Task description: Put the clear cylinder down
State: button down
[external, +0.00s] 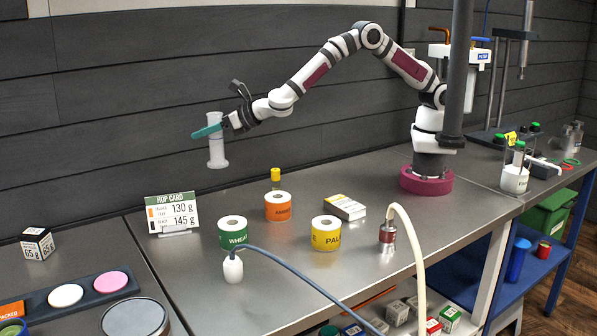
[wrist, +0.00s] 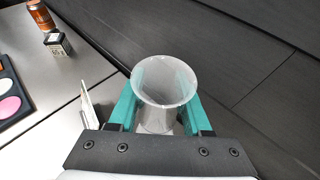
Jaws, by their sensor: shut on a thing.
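The clear cylinder (external: 217,150) is a translucent, pale tube with a wider foot. It is upright in the air above the steel bench (external: 300,205), toward its left end and near the dark wall. My gripper (external: 210,131) is shut around its upper part with teal fingers. In the wrist view my gripper (wrist: 165,112) has one teal finger on each side of the cylinder (wrist: 164,80). Its round open mouth faces the camera and it looks empty. The foot is clear of the bench.
A hop card (external: 172,213) stands below and left of the cylinder. Green (external: 233,233), orange (external: 278,206) and yellow (external: 326,233) labelled rolls stand to the right and in front. A hose end (external: 233,268) sits in front. Bare steel lies between card and orange roll.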

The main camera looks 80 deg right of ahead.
notch_tip(320, 180, down, 12)
jog(key=shift+f, duration=0.1)
jog(key=shift+c, duration=1.7)
grip_release()
jog(key=shift+f, duration=0.1)
